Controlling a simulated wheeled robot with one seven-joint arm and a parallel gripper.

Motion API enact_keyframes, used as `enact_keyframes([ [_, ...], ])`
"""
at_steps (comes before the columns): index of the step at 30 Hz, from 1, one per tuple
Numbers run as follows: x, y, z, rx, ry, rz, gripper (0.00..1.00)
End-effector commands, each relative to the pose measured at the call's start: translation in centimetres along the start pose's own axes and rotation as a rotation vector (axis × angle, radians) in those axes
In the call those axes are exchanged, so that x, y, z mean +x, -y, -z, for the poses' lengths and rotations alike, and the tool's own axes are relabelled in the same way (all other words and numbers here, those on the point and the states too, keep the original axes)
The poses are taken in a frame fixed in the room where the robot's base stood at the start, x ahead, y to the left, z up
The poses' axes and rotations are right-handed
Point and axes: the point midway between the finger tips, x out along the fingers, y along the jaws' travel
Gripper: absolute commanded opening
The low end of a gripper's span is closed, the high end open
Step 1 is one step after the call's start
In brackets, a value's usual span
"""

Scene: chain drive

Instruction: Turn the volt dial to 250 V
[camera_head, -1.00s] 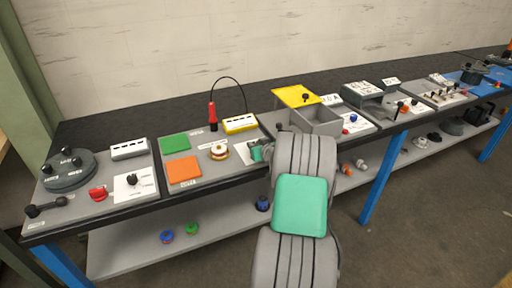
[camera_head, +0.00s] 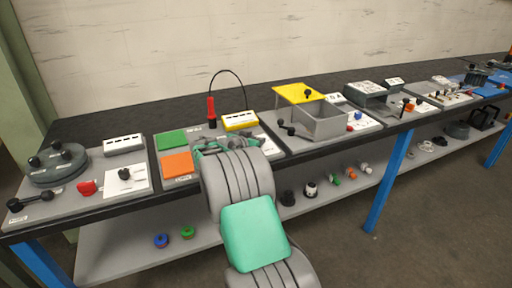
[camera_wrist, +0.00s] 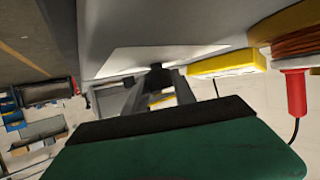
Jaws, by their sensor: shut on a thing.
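In the wrist view, a small black dial knob (camera_wrist: 157,68) sits on a white plate (camera_wrist: 115,62) fixed to a grey panel. My gripper (camera_wrist: 159,80) has its two grey fingers closed on the sides of this knob. Its pointer and scale markings cannot be read. In the head view my gripper (camera_head: 228,143) is over the second panel from the left. My own wrist covers the fingers and the knob there. Only a corner of the white plate (camera_head: 270,149) shows at its right.
Beside the dial are a yellow meter box (camera_head: 240,120) and a red probe (camera_head: 211,110) with a black cable. Orange (camera_head: 177,163) and green (camera_head: 171,139) pads lie to the left. A grey bin (camera_head: 325,123) with a raised yellow lid (camera_head: 298,92) stands to the right.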

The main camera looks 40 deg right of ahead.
Motion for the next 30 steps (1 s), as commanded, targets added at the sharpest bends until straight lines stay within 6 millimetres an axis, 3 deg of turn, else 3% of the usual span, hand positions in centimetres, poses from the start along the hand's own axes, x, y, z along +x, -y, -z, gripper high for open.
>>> enact_keyframes([
  [21, 0.06, 0.03, -0.04, 0.032, 0.002, -0.083, 0.0],
  [22, 0.06, 0.03, -0.04, 0.032, 0.002, -0.083, 0.32],
  [30, 0.06, 0.01, -0.03, 0.032, 0.001, -0.083, 0.53],
])
